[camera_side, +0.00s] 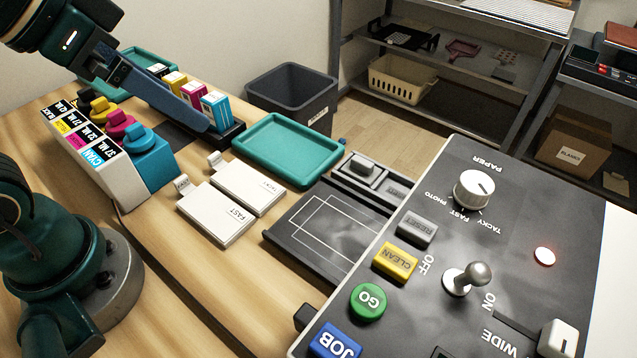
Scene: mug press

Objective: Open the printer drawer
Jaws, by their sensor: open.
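The printer shows as a large dark control panel (440,240) with a white side at the right front. A dark flat tray (330,232) with white outlined rectangles lies against its left side. I cannot tell whether this tray is the drawer or how far out it stands. A small black block (304,317) sticks out at the panel's lower left edge.
Small ink boxes (213,110) stand behind my gripper. Two white paper stacks (217,214), FAST and TACKY, and a teal tray (288,150) lie between rack and printer. A grey bin (292,98) is behind. The front wood is clear.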

